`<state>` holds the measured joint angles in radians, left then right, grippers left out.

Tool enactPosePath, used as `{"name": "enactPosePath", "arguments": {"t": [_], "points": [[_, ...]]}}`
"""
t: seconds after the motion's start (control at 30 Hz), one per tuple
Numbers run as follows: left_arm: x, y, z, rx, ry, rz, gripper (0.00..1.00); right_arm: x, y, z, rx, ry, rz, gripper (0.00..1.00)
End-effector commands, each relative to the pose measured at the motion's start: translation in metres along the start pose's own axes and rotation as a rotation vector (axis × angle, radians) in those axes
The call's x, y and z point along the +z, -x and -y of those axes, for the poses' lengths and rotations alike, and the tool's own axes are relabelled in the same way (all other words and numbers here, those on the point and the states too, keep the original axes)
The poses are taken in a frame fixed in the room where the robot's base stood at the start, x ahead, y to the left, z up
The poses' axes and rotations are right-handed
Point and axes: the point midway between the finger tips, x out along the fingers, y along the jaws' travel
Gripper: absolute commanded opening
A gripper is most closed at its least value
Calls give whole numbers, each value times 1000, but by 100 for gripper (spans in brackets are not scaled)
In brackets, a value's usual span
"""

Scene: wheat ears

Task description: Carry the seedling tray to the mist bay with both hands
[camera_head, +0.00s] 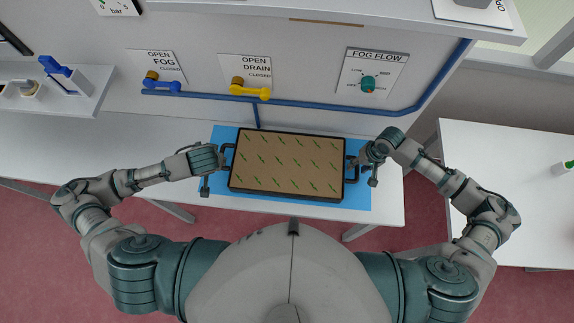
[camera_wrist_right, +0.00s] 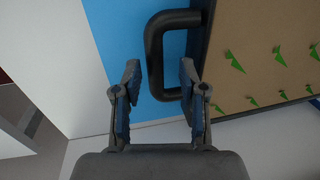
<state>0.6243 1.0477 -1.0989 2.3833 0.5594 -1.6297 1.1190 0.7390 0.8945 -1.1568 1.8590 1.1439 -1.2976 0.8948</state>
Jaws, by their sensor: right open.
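The seedling tray (camera_head: 234,187) is a dark-rimmed tray of brown soil with rows of small green seedlings. It lies on a blue mat (camera_head: 222,134) on the table in the head view. A dark handle sticks out at each end. My right gripper (camera_head: 360,162) is at the right handle (camera_head: 351,170). In the right wrist view, my right gripper (camera_wrist_right: 160,70) is open, with the handle (camera_wrist_right: 154,55) in view between its fingers. My left gripper (camera_head: 221,159) is by the left handle (camera_head: 227,152); its fingers are too small to read. I cannot identify the mist bay.
The wall behind holds a blue fog lever (camera_head: 162,84), a yellow drain lever (camera_head: 251,91), a fog flow knob (camera_head: 368,84) and a blue pipe (camera_head: 310,104). A white table (camera_head: 510,180) stands at the right, beyond a gap. The left worktop (camera_head: 90,150) is mostly clear.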

Motion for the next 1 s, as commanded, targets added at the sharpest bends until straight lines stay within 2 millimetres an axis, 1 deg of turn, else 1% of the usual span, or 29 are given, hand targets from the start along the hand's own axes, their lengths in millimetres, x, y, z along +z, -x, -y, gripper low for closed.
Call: {"name": "enactPosePath", "arguments": {"t": [0.03,0.2,0.3,0.4,0.57,0.87,1.0], "points": [[0,0,0,0,0,0,42,0,11,0,0,1,-4,42],[0,0,0,0,0,0,42,-1,51,-1,-1,0,-3,42],[0,0,0,0,0,0,42,0,70,-2,0,1,-2,42],[0,0,0,0,0,0,42,-1,84,-2,-1,-1,-1,42],[0,-1,0,0,0,0,42,-1,95,-2,-1,0,0,42],[0,0,0,0,0,0,42,0,96,-2,-1,0,0,42],[-2,4,1,0,0,0,42,0,102,0,-1,0,0,42]]}}
